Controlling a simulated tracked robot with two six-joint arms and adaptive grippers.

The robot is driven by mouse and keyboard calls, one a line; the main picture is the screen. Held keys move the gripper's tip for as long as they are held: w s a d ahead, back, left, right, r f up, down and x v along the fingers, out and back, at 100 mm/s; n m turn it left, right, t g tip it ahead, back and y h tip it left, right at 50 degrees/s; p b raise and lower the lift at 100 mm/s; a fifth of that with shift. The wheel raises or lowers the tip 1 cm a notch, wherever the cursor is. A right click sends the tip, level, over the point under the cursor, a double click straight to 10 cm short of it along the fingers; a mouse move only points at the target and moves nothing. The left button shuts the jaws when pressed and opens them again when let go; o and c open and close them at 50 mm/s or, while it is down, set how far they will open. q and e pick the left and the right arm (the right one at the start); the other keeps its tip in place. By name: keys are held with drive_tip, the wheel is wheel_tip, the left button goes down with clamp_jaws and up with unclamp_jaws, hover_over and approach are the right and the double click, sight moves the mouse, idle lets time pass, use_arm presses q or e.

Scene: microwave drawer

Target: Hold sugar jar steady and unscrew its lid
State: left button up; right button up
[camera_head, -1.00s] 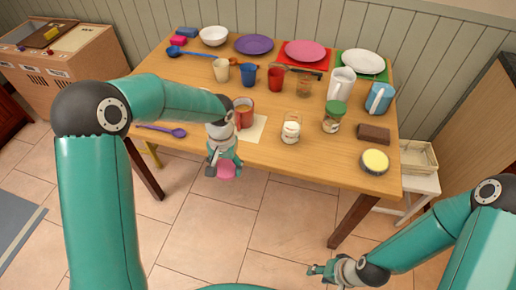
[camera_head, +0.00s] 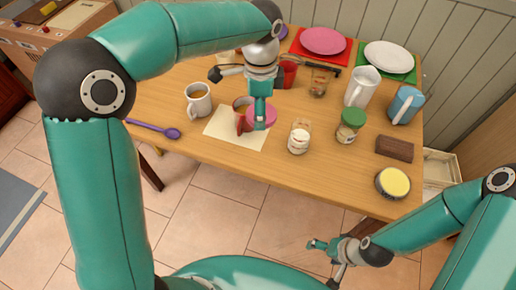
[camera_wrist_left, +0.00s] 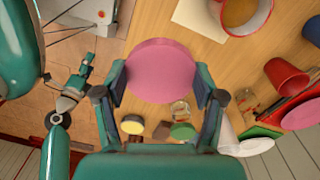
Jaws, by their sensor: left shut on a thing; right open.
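A small clear jar with white contents (camera_head: 299,138), which looks like the sugar jar, stands upright near the table's front edge. I see no lid on it. It also shows in the left wrist view (camera_wrist_left: 180,109). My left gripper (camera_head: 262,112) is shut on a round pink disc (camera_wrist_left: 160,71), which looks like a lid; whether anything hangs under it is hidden. My right gripper (camera_head: 328,248) is open and empty, low in front of the table, apart from the jar.
A green-lidded jar (camera_head: 351,125), brown block (camera_head: 394,149) and yellow-topped round tin (camera_head: 393,183) stand right of the clear jar. A white mug (camera_head: 198,101) and purple spoon (camera_head: 155,128) are at left. A cream sheet (camera_head: 226,135) lies on the table (camera_head: 220,165). Cups stand behind.

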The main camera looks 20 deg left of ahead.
use_arm(q)
hover_over(256, 158)
wheel_tip(256, 158, down, 14)
drive_tip(key=shift+w+f, duration=0.1)
drive_tip(key=shift+f, duration=2.3)
drive_tip(key=o, duration=1.3)
wheel_tip(256, 158, up, 12)
drive_tip(key=shift+w+r, duration=0.1)
drive_tip(key=shift+w, duration=0.05)
